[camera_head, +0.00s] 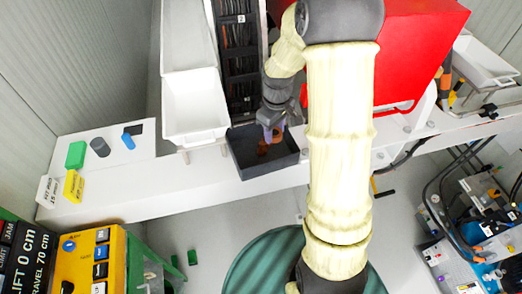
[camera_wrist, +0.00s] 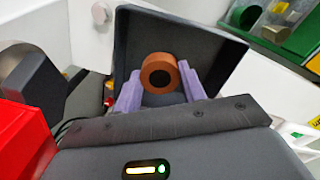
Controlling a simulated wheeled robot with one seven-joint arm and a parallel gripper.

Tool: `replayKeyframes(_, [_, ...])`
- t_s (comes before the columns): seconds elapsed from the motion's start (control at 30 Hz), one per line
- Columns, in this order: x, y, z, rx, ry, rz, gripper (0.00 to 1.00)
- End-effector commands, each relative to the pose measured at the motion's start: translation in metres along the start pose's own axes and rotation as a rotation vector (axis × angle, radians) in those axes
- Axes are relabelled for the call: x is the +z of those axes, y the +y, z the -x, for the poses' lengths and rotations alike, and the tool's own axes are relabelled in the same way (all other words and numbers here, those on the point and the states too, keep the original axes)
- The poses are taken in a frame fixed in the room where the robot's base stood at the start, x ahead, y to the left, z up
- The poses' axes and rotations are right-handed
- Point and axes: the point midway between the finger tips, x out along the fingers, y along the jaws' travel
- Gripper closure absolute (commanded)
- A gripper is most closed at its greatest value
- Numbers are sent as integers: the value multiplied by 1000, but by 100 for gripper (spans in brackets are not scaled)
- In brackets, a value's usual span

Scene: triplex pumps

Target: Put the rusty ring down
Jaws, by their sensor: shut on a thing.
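The rusty ring (camera_wrist: 160,73) is an orange-brown ring with a dark hole. My gripper (camera_wrist: 158,88) has two purple fingers, shut on the ring from both sides in the wrist view. In the head view the ring (camera_head: 264,148) shows as a small brown patch under my gripper (camera_head: 270,138), over the dark open tray (camera_head: 240,172). The tray (camera_wrist: 222,50) lies behind the ring in the wrist view. I cannot tell whether the ring touches the tray floor.
A white bin (camera_head: 195,105) stands left of the tray. A black rack (camera_head: 238,60) and a red box (camera_head: 420,45) stand behind. My arm hides part of the bench.

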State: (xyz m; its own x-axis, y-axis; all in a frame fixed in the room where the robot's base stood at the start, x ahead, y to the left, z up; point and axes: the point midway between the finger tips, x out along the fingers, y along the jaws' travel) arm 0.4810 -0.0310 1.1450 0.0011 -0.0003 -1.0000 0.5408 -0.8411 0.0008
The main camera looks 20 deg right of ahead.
Motion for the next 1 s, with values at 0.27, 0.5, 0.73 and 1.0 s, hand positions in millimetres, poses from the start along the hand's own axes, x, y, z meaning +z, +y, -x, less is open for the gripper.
replayKeyframes(0.27, [1,0,-19,-4,-5,-1,83])
replayKeyframes(0.5, [-2,-3,-54,-2,-3,7,83])
replayKeyframes(0.73, [-3,-3,-59,0,1,8,83])
replayKeyframes(1.0, [-1,-2,-68,-2,-3,3,83])
